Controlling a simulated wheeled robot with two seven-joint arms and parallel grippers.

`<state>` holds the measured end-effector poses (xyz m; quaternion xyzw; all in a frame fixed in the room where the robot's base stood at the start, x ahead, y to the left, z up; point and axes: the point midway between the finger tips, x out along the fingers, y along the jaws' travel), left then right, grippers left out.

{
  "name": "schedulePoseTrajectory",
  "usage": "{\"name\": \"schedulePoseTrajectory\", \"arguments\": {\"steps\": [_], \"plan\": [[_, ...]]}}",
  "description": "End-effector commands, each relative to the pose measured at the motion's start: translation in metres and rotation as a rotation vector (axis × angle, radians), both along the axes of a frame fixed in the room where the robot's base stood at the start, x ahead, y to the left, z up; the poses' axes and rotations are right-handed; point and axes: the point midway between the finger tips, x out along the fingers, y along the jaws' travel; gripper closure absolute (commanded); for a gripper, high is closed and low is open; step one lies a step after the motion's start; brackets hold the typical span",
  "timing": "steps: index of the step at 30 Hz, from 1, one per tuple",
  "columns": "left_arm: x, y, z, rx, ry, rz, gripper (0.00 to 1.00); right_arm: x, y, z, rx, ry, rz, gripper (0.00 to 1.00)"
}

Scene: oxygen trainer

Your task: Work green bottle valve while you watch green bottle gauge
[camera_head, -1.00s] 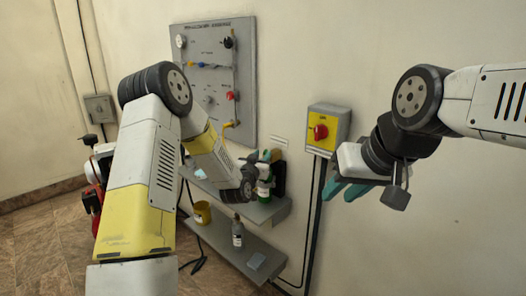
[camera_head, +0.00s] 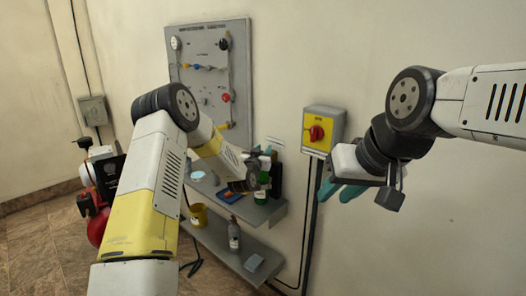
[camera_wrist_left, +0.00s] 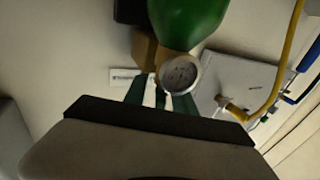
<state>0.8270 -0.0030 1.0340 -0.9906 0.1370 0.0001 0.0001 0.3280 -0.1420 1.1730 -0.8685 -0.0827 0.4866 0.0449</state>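The green bottle (camera_head: 262,180) stands on the upper wall shelf, partly behind my left wrist in the head view. The left wrist view shows its rounded green body (camera_wrist_left: 187,18), a brass-coloured valve block (camera_wrist_left: 146,48) and the round green bottle gauge (camera_wrist_left: 180,73). The gauge's dial faces the camera, but its reading is too small to tell. My left gripper (camera_wrist_left: 160,98) is at the valve end, its teal fingers apart, with a small dark green piece between them. Contact is unclear. My right gripper (camera_head: 341,189) hangs away from the shelf with its teal fingers apart.
A grey panel (camera_head: 208,106) with gauges and knobs hangs behind my left arm. A yellow switch box (camera_head: 322,128) with a red knob is on the wall between my arms. The lower shelf (camera_head: 218,243) holds a yellow cup (camera_head: 198,215) and a grey bottle (camera_head: 234,234).

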Motion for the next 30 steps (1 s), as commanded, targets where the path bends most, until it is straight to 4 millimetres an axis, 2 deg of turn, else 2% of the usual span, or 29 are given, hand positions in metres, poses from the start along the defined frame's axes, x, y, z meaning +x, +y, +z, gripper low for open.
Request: {"name": "schedulePoseTrajectory", "arguments": {"steps": [1, 5, 14, 30], "plan": [[-0.0001, 0.0, 0.0001, 0.0, 0.0, 0.0, 0.76, 0.0, 0.0, 0.0, 0.0, 0.0, 0.0, 0.68], [-0.0001, 0.0, 0.0002, 0.0, 0.0, 0.0, 1.0, 0.0, 0.0, 0.0, 0.0, 0.0, 0.0, 0.68], [0.0002, 0.0005, 0.0005, -0.002, 0.0, -0.017, 1.0, 0.0, 0.0, 0.0, 0.0, 0.0, 0.0, 0.68], [-0.0036, -0.0086, 0.0019, -0.003, -0.004, -0.348, 1.0, 0.0, 0.0, 0.0, 0.0, 0.0, 0.0, 0.68]]}}
